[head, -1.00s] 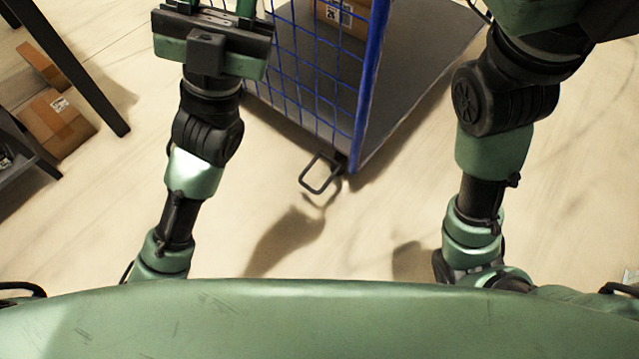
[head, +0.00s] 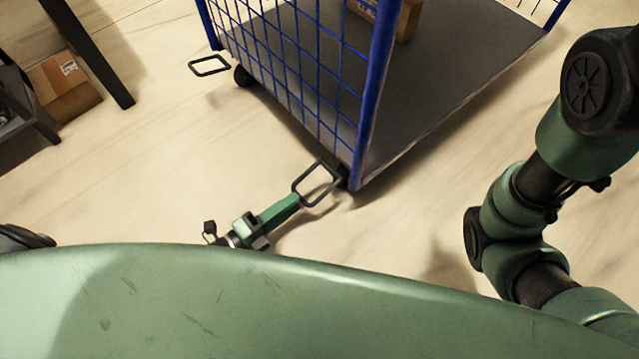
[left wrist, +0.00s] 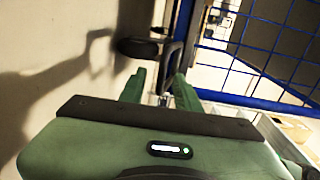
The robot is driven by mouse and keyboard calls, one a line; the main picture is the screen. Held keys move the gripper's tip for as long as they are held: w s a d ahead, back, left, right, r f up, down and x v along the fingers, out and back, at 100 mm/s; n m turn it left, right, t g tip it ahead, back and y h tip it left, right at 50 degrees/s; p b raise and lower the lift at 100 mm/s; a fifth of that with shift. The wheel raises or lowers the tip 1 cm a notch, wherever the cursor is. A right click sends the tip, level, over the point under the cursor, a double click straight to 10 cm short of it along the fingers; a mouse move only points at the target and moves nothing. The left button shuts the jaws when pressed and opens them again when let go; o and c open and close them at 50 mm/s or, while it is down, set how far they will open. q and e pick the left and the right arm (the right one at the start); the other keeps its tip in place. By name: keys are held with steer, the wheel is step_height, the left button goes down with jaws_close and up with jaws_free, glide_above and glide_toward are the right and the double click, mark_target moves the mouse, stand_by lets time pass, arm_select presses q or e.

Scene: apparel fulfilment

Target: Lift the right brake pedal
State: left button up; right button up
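The right brake pedal (head: 332,184) is a dark rectangular loop at the cart's near bottom corner, close to the floor in the head view. My left gripper (head: 297,200) is low over the floor, its green fingertips at the loop's left side. In the left wrist view, the two green fingers of my left gripper (left wrist: 160,80) stand apart, with a dark bar near the right fingertip; I cannot tell whether they touch it. My right arm shows at the right, but its gripper is out of view.
The cart has blue mesh (head: 300,70) and a grey deck (head: 450,70) with a cardboard box (head: 408,20). A second pedal (head: 209,66) sticks out at its left corner beside a caster (head: 243,76). A table leg (head: 88,55) and floor box (head: 62,88) stand left.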

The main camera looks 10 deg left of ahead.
arm_select(q)
steer(key=b+x, duration=0.3)
steer(key=x, duration=0.3)
steer(key=shift+w+d, duration=0.25)
steer(key=shift+w, duration=0.05)
steer(key=shift+r, duration=0.1)
jaws_close()
stand_by(1.0)
